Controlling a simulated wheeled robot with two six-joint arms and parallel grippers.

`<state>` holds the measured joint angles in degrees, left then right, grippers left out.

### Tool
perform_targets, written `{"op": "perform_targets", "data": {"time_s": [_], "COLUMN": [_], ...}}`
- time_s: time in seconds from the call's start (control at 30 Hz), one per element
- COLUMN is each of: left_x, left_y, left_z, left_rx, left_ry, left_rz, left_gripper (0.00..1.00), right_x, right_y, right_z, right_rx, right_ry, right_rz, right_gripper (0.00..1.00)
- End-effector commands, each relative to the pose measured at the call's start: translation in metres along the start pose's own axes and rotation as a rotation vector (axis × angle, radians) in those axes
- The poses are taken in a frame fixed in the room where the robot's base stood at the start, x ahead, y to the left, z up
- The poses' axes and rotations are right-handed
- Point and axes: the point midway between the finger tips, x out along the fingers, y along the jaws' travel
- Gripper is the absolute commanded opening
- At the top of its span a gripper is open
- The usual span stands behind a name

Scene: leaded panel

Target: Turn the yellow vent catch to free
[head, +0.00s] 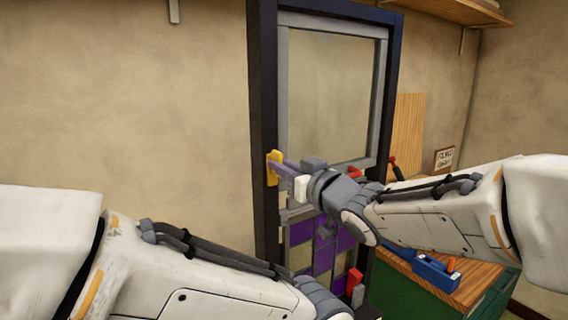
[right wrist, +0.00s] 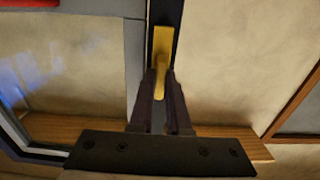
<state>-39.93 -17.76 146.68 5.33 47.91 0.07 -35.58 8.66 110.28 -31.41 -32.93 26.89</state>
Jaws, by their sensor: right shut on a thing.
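The yellow vent catch (head: 273,168) is on the dark left upright of the panel's frame, beside the clear upper pane. My right gripper (head: 284,170) reaches in from the right and is shut on it. In the right wrist view, the catch (right wrist: 161,45) is a yellow plate with a short lever, and the gripper's (right wrist: 161,86) two dark fingers close around the lever's near end. The lever lies roughly in line with the plate; whether this is the free position I cannot tell. My left arm crosses the lower left; its gripper is out of view.
Below the clear pane is a purple and tan leaded section (head: 302,232). A red handle (head: 354,280) shows at its lower right. A blue toolbox (head: 436,272) stands on a green, wood-topped bench (head: 478,284) at right.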

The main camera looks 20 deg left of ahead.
Motion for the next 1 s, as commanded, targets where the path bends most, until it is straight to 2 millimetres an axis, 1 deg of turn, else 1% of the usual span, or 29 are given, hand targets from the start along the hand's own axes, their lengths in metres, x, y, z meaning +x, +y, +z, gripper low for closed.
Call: {"op": "perform_targets", "data": {"time_s": [0.5,0.53,0.57,0.6,0.9,1.0], "left_x": [-0.001,-0.001,-0.001,-0.001,-0.0008,0.0021], "left_y": [0.0001,0.0001,0.0001,0.0001,0.0001,-0.0002], "left_z": [-0.0001,-0.0001,-0.0001,-0.0001,0.0,0.0001], "left_rx": [0.0,0.0,0.0,0.0,0.0,0.0], "left_ry": [0.0,0.0,0.0,0.0,0.0,0.0], "left_rz": [0.0,0.0,0.0,0.0,0.0,0.0], "left_gripper": [0.5,0.5,0.5,0.5,0.5,0.5], "right_x": [-0.0001,-0.0001,-0.0001,-0.0001,-0.0004,-0.0054], "right_y": [0.0005,0.0005,0.0005,0.0005,0.0002,0.0004], "right_z": [0.0003,0.0003,0.0003,0.0003,0.0001,0.0004], "right_rx": [0.023,0.023,0.022,0.022,0.02,0.019], "right_ry": [0.0,0.0,0.0,0.0,0.0,0.001], "right_rz": [0.001,0.001,0.001,0.001,0.0,0.001], "right_gripper": [0.0,0.19,0.3,0.45,0.45,0.45]}}
